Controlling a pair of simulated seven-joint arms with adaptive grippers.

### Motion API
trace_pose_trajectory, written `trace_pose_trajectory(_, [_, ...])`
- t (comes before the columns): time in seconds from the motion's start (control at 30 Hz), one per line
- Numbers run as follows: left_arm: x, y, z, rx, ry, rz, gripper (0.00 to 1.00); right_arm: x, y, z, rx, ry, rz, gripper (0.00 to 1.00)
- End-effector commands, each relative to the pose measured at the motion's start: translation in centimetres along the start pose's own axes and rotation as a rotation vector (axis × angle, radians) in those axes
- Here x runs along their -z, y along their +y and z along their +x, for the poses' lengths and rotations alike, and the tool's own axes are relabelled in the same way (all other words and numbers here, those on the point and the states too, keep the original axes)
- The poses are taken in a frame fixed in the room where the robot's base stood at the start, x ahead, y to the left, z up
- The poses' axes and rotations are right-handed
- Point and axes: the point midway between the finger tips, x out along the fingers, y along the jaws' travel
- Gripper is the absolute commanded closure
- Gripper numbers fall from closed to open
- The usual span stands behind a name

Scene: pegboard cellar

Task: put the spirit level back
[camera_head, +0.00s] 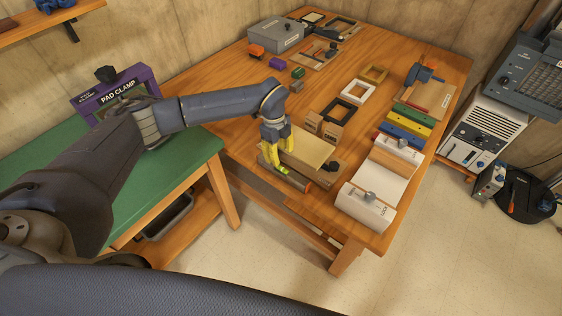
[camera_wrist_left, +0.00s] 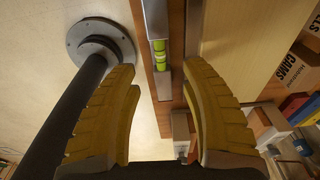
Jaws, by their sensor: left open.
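The spirit level (camera_head: 292,180) lies along the near left edge of the wooden bench (camera_head: 235,100), beside a tan board. In the left wrist view the level (camera_wrist_left: 161,85) is a narrow bar with a bright green vial. My left gripper (camera_head: 276,161) is open, pointing down over the level. Its two yellow fingers (camera_wrist_left: 158,70) stand on either side of the bar with visible gaps, so it is not gripped. Part of the level is hidden behind the fingers in the head view. My right gripper is not in view.
The tan board (camera_head: 308,148) and cardboard boxes (camera_head: 332,134) stand close right of my gripper. A white unit (camera_head: 366,208) is at the bench's near right corner, with coloured bars (camera_head: 403,124) behind it. A purple pad clamp (camera_head: 146,76) stands on the green table (camera_head: 170,172).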

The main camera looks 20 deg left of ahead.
Motion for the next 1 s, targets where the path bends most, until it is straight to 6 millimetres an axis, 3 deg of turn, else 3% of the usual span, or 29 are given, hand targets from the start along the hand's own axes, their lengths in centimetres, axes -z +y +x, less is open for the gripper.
trace_pose_trajectory(0.3, [0.0,0.0,-1.9,0.000,-0.001,0.001,0.55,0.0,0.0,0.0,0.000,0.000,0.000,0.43])
trace_pose_trajectory(1.0, [0.0,0.0,-2.0,0.000,0.000,0.000,0.55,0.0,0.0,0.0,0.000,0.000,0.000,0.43])
